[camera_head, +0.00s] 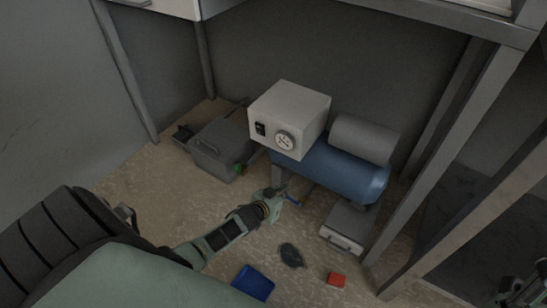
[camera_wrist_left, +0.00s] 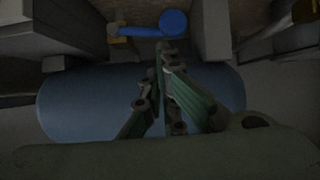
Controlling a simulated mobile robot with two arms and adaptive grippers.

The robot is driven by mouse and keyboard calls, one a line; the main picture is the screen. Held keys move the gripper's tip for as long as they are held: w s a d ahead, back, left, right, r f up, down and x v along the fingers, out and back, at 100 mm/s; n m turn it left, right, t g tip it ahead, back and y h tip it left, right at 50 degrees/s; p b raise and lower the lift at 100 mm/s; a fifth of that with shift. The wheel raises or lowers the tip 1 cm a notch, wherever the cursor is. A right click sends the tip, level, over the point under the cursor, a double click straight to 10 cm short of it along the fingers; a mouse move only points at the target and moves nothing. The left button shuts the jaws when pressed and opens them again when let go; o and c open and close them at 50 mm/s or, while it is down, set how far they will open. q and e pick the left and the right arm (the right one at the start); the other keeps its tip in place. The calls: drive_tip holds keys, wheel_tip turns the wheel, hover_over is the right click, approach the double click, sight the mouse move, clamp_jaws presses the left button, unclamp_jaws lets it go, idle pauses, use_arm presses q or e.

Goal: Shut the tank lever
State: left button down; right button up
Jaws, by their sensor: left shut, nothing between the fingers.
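The blue tank (camera_head: 350,178) lies on its side under the bench, below the white box. A small blue lever part (camera_head: 292,200) shows beneath it, partly hidden by my gripper. In the left wrist view, the lever is a blue bar (camera_wrist_left: 142,31) ending in a round blue knob (camera_wrist_left: 173,23), with a brass-coloured fitting (camera_wrist_left: 119,40) at its other end. My left gripper (camera_head: 277,194) is shut and empty, close to the lever. Its fingertips (camera_wrist_left: 166,50) lie just below the knob in the wrist view; contact cannot be told. My right gripper (camera_head: 524,292) shows only partly at the lower right corner.
A white box with a gauge (camera_head: 290,110) and a grey cylinder (camera_head: 364,138) sit above the tank. A grey toolbox (camera_head: 220,148) stands left. A blue bin (camera_head: 253,283), a dark item (camera_head: 291,255) and a red block (camera_head: 336,279) lie on the floor. Bench legs (camera_head: 440,150) stand right.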

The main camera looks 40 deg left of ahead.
use_arm(q)
drive_tip(key=v, duration=1)
drive_tip(key=shift+s, duration=0.2)
